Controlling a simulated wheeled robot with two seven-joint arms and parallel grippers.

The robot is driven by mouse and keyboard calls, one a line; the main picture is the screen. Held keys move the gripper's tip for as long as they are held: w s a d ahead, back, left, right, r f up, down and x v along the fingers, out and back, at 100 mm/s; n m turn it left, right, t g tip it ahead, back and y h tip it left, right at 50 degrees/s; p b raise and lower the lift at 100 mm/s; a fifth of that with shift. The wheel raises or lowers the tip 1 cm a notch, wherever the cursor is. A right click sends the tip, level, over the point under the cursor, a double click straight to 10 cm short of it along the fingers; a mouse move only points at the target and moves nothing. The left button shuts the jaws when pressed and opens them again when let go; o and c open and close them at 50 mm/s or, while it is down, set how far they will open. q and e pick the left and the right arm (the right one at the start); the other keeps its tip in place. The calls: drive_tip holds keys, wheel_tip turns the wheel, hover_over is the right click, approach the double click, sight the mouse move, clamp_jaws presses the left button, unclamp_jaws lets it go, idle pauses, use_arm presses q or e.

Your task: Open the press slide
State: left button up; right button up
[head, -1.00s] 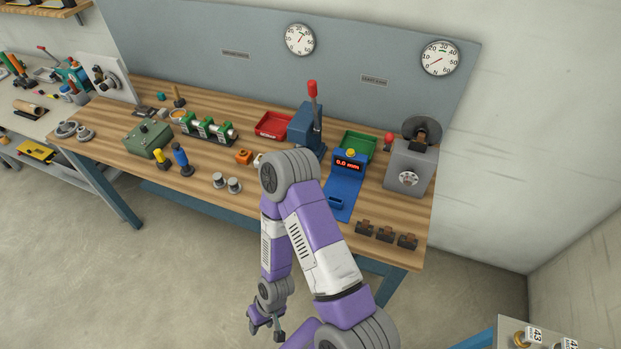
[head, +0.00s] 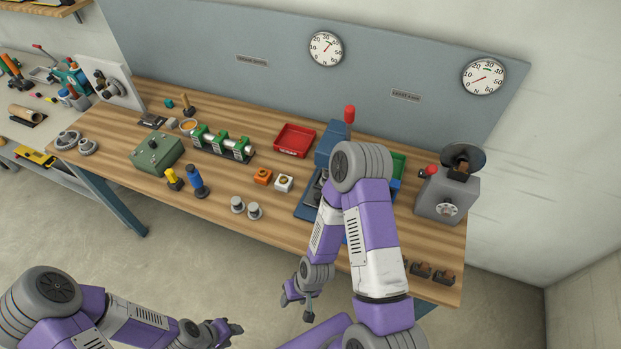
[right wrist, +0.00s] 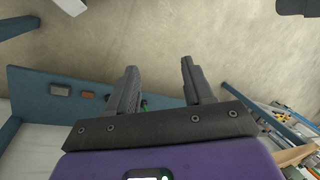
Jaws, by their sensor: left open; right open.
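The blue press (head: 328,143) with its red-knobbed lever (head: 349,116) stands on the wooden bench in the head view. My right arm hides much of its front, so I cannot see how its slide stands. My right gripper (head: 297,302) hangs over the floor in front of the bench, open and empty; its two fingers also show apart in the right wrist view (right wrist: 158,85). My left gripper (head: 236,329) is low at the left, open, over the floor and well away from the bench. Neither touches the press.
A grey machine (head: 446,197) stands at the right end. The floor before the bench is clear.

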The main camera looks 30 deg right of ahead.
drive_tip(key=w+d+r+h+p, duration=0.1)
drive_tip(key=w+d+r+p, duration=0.2)
drive_tip(key=w+d+r, duration=0.1)
drive_tip(key=w+d+r+t+h+p, duration=0.1)
drive_tip(key=w+d+r+p, duration=0.2)
drive_tip(key=r, duration=0.4)
drive_tip(key=w+d+r+n+t+h+p, duration=0.1)
drive_tip(key=w+d+r+p, duration=0.3)
drive_tip(key=d+r, duration=0.1)
drive_tip(key=shift+w+d+r, duration=0.15)
drive_tip(key=shift+w+d, duration=0.1)
drive_tip(key=shift+w, duration=0.15)
drive_tip(key=t+h, duration=0.1)
drive_tip(key=t, duration=0.1)
approach(318, 196)
drive_tip(key=f, duration=0.1)
drive_tip(key=shift+n, duration=0.3)
drive_tip(key=b+x, duration=0.1)
drive_tip(key=x, duration=0.5)
drive_tip(key=shift+w+d+b, duration=0.1)
drive_tip(key=shift+w+b, duration=0.15)
drive_tip(key=shift+b, duration=0.05)
drive_tip(key=shift+x, duration=0.8)
use_arm(q)
wheel_tip(318, 196, up, 10)
drive_tip(key=shift+s, duration=0.2)
use_arm(e)
drive_tip(key=shift+c, duration=0.3)
